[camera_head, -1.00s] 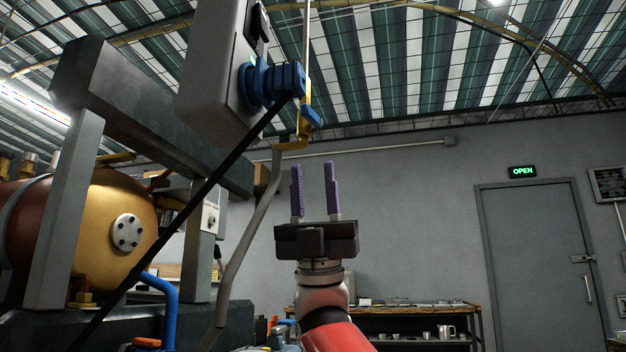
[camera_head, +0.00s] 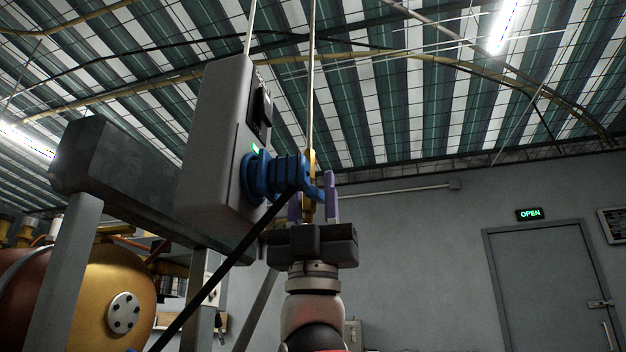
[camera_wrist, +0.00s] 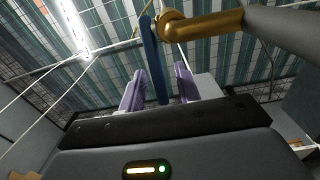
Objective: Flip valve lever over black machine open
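The valve has a flat blue lever (camera_head: 317,191) on a brass body (camera_head: 310,161), beside the blue plug of a grey box. In the wrist view the lever (camera_wrist: 153,62) hangs long and thin from the brass valve (camera_wrist: 205,27). My gripper (camera_head: 314,203) is raised right below the valve, with its purple fingers pointing up. In the wrist view the gripper (camera_wrist: 160,85) is open, and the lever's end appears between the fingers with gaps on both sides. Whether the lever touches a finger is not clear. Part of the left finger is behind the black cable.
The grey box (camera_head: 215,150) with its blue plug (camera_head: 270,176) hangs close at left. A black cable (camera_head: 222,275) runs down from the plug. A dark beam (camera_head: 125,185) and a gold tank (camera_head: 115,290) stand further left. The right side is free up to the wall door (camera_head: 550,280).

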